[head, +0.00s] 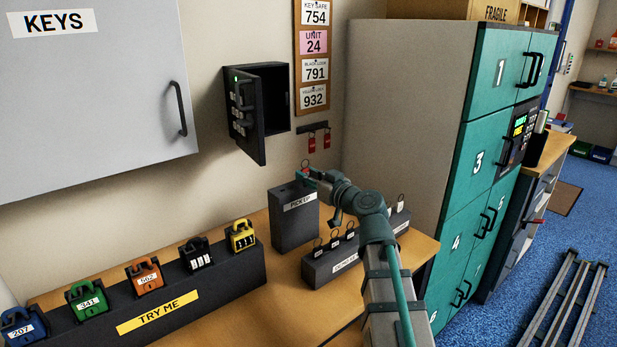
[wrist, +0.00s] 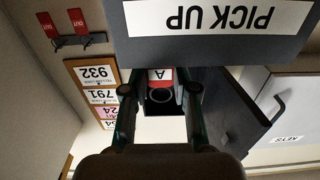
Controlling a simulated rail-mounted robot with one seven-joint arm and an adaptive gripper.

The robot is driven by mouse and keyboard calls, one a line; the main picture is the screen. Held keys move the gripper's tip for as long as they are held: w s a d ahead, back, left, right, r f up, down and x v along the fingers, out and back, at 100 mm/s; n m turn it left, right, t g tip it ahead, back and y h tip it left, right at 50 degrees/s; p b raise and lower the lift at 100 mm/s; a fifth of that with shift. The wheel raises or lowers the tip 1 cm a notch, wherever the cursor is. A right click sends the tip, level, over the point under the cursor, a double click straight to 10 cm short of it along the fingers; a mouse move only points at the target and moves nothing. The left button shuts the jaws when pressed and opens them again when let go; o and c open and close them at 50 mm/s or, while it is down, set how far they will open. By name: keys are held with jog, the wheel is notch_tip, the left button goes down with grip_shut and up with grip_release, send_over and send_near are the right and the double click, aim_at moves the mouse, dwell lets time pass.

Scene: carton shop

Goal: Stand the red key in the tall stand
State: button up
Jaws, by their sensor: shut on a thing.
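The tall stand (head: 295,222) is a dark grey block labelled PICK UP, upright on the wooden bench against the wall. My gripper (head: 312,176) is at its top right. The red key (head: 304,173) is between the fingers, with its ring upward. In the wrist view, which is upside down, my gripper (wrist: 160,92) is shut on the red key (wrist: 160,75), which bears a white label with A. The tall stand (wrist: 215,48) fills the top of that view, right by the key's lower end. I cannot tell whether the key is in a slot.
A low stand (head: 326,271) with several ringed keys is right of the tall stand. A padlock rack (head: 205,290) marked TRY ME is in front left. Above are an open key safe (head: 244,118) and hooks (head: 313,127) with red tags. Teal lockers (head: 480,160) stand right.

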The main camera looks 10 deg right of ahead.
jog(key=shift+f+b, duration=0.35)
jog(key=shift+b, duration=0.1)
dwell(0.3)
jog(key=o, duration=0.9)
jog(key=shift+o, duration=0.2)
jog(key=shift+s, duration=0.1)
jog(key=b+v, duration=0.2)
jog(key=v, duration=0.6)
dwell(0.3)
